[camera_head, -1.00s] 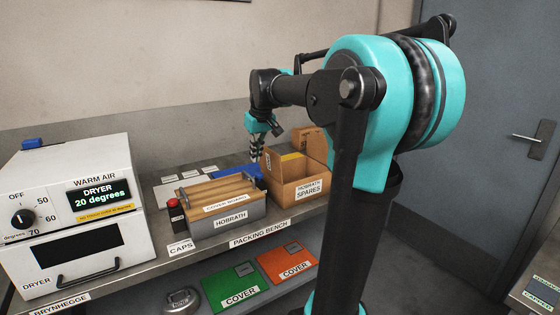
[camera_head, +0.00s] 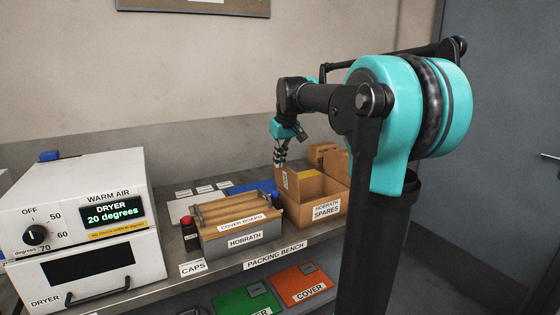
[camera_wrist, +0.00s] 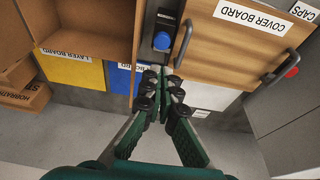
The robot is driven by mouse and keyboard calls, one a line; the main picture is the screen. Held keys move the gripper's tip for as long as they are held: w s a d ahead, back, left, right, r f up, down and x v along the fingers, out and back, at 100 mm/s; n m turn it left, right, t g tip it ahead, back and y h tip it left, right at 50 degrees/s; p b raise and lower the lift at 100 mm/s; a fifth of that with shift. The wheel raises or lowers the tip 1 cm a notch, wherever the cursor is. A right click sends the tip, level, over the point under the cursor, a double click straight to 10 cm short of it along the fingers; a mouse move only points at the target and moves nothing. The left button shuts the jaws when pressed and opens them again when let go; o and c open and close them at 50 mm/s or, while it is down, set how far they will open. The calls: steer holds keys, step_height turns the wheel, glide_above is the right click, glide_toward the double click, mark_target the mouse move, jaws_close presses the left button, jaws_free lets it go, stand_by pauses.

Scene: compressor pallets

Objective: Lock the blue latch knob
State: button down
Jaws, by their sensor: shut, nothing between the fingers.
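The blue latch knob (camera_wrist: 163,41) sits on a dark latch (camera_wrist: 163,28) beside the wooden cover board (camera_wrist: 222,48) in the wrist view. In the head view my gripper (camera_head: 279,160) hangs fingers down behind the grey HOBRATH case (camera_head: 246,244), close to the left wall of the cardboard spares box. The cover board (camera_head: 237,213) lies on the case.
The cardboard HOBRATH SPARES box (camera_head: 320,205) stands right of the case. A red-topped black item (camera_head: 188,233) stands left of it, near the white dryer (camera_head: 85,230). Yellow (camera_wrist: 72,72) and blue (camera_wrist: 119,82) labelled pieces lie near my fingers. Green and orange covers lie on the lower shelf.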

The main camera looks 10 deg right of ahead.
glide_toward(276, 192)
steer(key=x, duration=0.5)
steer(key=shift+w+a+f, duration=0.1)
steer(key=shift+w, duration=0.15)
steer(key=shift+f, duration=0.65)
step_height(276, 192, down, 2)
steer(key=shift+r, duration=0.35)
steer(key=a+v, duration=0.1)
steer(key=v, duration=1.2)
steer(key=shift+w+d+r, duration=0.25)
steer(key=shift+w+d, duration=0.05)
steer(key=shift+w, duration=0.05)
